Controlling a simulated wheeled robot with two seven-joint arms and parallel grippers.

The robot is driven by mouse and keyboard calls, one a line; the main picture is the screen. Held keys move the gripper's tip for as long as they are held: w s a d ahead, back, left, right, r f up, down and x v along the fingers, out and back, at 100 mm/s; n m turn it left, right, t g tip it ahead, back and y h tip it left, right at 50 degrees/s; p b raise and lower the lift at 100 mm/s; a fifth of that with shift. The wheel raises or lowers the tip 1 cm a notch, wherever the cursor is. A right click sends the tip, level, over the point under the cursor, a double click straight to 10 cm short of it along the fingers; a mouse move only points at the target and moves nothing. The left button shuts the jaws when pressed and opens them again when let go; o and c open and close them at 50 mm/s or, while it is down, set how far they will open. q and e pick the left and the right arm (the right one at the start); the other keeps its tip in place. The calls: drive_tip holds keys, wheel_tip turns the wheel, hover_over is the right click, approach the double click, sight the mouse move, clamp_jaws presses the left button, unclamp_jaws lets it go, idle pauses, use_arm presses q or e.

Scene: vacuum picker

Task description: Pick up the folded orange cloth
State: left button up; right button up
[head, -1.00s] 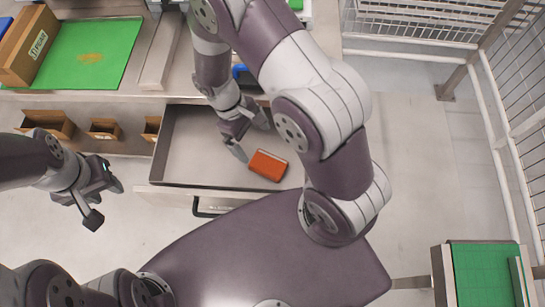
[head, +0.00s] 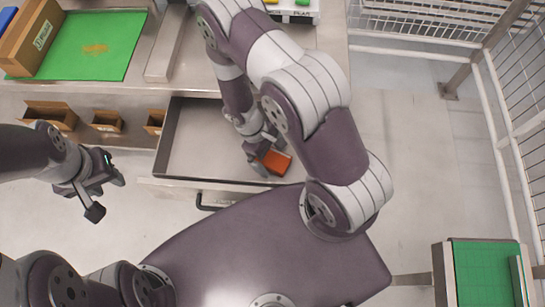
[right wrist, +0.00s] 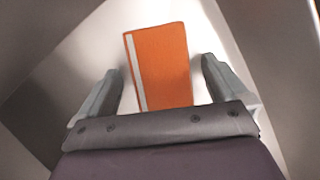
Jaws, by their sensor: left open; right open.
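The folded orange cloth (head: 277,162) lies in the open metal drawer (head: 190,150), towards its right end. In the right wrist view the cloth (right wrist: 160,66) is a flat orange rectangle with a pale stripe along its left edge. My right gripper (head: 267,160) is over the cloth in the drawer and hides part of it. In the right wrist view its two open fingers (right wrist: 163,88) stand on either side of the cloth's near part, with gaps on both sides. My left gripper (head: 106,195) is open and empty, left of the drawer over the floor.
The drawer's walls surround the cloth, and its handle (head: 215,203) faces my base. The workbench above carries a green mat (head: 95,45) and a cardboard box (head: 30,38). Small brown bins (head: 107,121) are left of the drawer. A green-topped stand (head: 485,275) is at lower right.

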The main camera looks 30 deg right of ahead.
sight(270, 156)
drive_tip(key=shift+f, duration=0.25)
drive_tip(key=c, duration=1.1)
wheel_tip(270, 156, up, 10)
drive_tip(key=shift+r+p, duration=0.25)
drive_tip(key=shift+p, duration=0.05)
drive_tip(key=shift+o, duration=1.4)
drive_tip(key=shift+r, duration=0.15)
drive_tip(key=shift+c, duration=0.4)
